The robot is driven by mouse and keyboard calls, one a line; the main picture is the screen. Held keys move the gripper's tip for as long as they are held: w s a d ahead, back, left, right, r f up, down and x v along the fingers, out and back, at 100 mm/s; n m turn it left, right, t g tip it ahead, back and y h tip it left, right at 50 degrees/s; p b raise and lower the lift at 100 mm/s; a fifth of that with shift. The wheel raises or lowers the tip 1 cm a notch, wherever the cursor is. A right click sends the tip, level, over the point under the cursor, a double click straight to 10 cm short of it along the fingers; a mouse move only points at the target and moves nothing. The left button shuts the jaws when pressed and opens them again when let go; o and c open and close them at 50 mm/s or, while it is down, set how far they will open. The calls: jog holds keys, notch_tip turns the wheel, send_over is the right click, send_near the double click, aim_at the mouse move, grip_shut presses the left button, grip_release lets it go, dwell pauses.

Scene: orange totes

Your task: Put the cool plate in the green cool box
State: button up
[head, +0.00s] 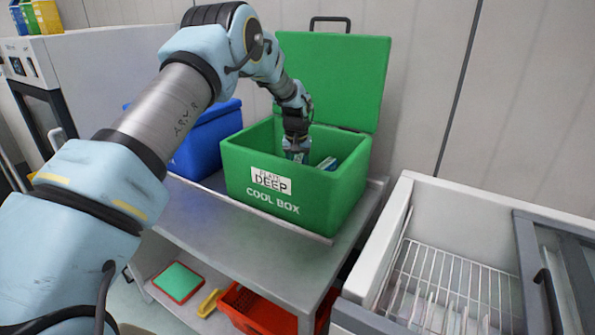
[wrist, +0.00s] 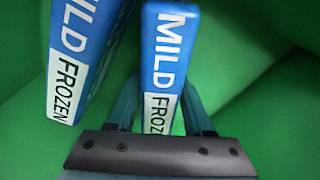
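The green cool box (head: 248,181) stands on the metal table with its lid (head: 335,75) up. My gripper (head: 297,153) is down inside it. In the wrist view, my gripper (wrist: 161,85) has its two fingertips against both sides of a blue and white cool plate (wrist: 164,50) marked MILD FROZEN, with green walls around. A second plate of the same kind (wrist: 77,55) stands tilted to the left, apart from the held one. In the head view a blue plate (head: 327,163) shows inside the box, right of my gripper. The lower ends of the plates are hidden.
A blue box (head: 205,137) stands left behind the green one. At right is an open white chest (head: 395,235) with a wire rack (head: 455,285). Under the table are a red crate (head: 262,312), a yellow item (head: 209,303) and a green-and-red tray (head: 178,281). The table front is clear.

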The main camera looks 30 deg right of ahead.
jog(key=o, duration=0.3)
jog(key=r+b, duration=0.1)
jog(key=r, duration=0.3)
jog(key=r+b, duration=0.1)
jog(key=r, duration=0.3)
jog(key=s+a+r+b, duration=0.1)
jog(key=r, duration=0.3)
jog(key=shift+r, duration=0.1)
